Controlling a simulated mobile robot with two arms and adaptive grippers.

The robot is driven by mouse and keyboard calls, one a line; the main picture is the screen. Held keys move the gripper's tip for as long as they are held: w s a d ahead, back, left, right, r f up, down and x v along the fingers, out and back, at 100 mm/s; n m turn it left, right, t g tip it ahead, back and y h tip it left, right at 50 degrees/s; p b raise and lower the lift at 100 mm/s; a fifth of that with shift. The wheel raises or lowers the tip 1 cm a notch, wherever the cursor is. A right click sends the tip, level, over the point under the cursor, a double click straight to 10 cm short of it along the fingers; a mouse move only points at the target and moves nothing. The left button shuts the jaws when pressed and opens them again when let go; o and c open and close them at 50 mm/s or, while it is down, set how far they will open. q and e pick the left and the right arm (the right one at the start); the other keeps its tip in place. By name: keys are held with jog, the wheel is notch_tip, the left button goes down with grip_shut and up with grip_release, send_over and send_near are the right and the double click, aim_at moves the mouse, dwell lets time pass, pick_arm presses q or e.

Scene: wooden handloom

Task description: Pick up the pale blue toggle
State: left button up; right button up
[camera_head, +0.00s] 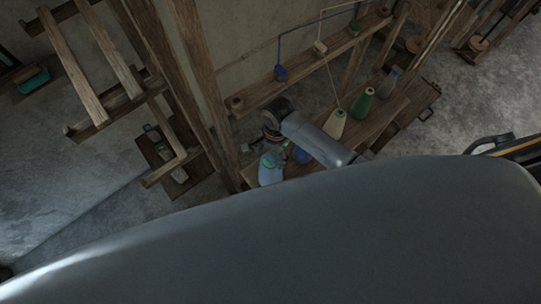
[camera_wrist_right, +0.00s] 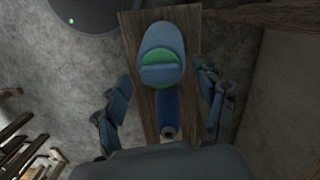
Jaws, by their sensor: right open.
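A pale blue rounded piece with a green part (camera_wrist_right: 162,42) stands on a wooden plank in the right wrist view. Its colour fits the pale blue toggle, but its exact shape is hard to tell. In the head view it shows as a pale blue shape (camera_head: 270,174) near the bench's left end. My right gripper (camera_wrist_right: 165,82) is open, with one finger on either side of the piece in the picture and nothing gripped. I cannot tell how far apart they are in depth. In the head view the right gripper (camera_head: 272,143) is small and dark. My left gripper is out of view.
A dark blue cone (camera_wrist_right: 168,112) is close to the pale blue piece. A cream cone (camera_head: 335,124) and green cones (camera_head: 363,103) stand farther right on the bench. Loom posts (camera_head: 200,75) rise at the left. A peg rail (camera_head: 300,75) runs behind.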

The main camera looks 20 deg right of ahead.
jog(key=shift+c, duration=0.4)
jog(key=c, duration=0.8)
jog(key=shift+o, duration=0.2)
jog(key=shift+r, duration=0.1)
jog(key=shift+w+r, duration=0.1)
jog(key=shift+r, duration=0.35)
jog(key=s+r+b, duration=0.3)
jog(key=s+r, duration=0.9)
jog(key=s, duration=0.2)
jog(key=shift+d, duration=0.2)
